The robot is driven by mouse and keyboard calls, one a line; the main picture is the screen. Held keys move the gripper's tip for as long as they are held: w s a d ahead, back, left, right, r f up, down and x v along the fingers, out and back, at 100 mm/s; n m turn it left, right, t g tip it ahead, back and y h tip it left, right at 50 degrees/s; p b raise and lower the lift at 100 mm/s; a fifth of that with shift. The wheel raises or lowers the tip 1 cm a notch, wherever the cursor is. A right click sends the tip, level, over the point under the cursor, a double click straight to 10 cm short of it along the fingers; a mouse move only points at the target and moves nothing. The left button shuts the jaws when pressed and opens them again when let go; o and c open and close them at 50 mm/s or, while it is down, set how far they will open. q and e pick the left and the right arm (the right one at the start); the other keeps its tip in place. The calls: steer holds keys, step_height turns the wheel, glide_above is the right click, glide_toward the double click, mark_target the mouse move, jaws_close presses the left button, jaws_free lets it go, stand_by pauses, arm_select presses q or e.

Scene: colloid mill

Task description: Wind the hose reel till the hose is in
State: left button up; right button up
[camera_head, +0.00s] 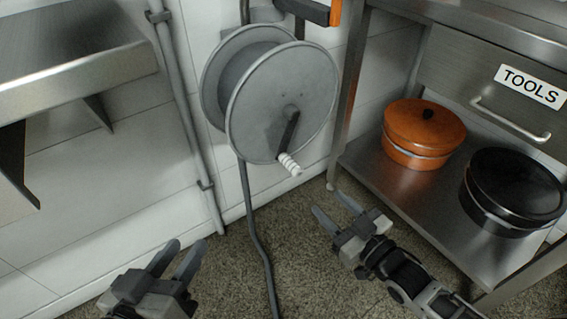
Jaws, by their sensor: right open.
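A grey hose reel (252,106) is mounted on the white tiled wall, top centre. Its dark crank arm (288,135) points down and ends in a white ribbed handle (289,165). A dark grey hose (253,222) hangs from below the reel's left side down to the floor and runs towards the bottom edge. My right gripper (334,210) is open and empty, below and right of the handle and apart from it. My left gripper (179,259) is low at the left, well apart from the reel, with its two fingers separated and nothing between them.
A steel shelf (395,210) at the right holds an orange pot (421,132) and a black pot (512,190), under a drawer marked TOOLS (490,85). A steel counter (75,65) and a vertical pipe (185,110) are at the left. The floor between my grippers is open except for the hose.

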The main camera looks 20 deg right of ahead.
mark_target(289, 163)
steer(key=b+x, duration=0.4)
steer(key=x, duration=0.9)
steer(key=shift+w, duration=0.2)
steer(key=shift+b+x, duration=0.55)
steer(key=shift+x, duration=0.35)
arm_select(q)
steer(key=r+t, duration=0.1)
steer(key=w+r+h, duration=0.1)
steer(key=r+t, duration=0.1)
steer(key=shift+w+d+r+t+h, duration=0.2)
steer(key=shift+d+t+h, duration=0.1)
steer(key=shift+h, duration=0.1)
arm_select(e)
steer(key=shift+w+a+r, duration=0.1)
steer(key=shift+w+a, duration=0.05)
steer(key=shift+w, duration=0.2)
steer(key=shift+c, duration=0.4)
jaws_close()
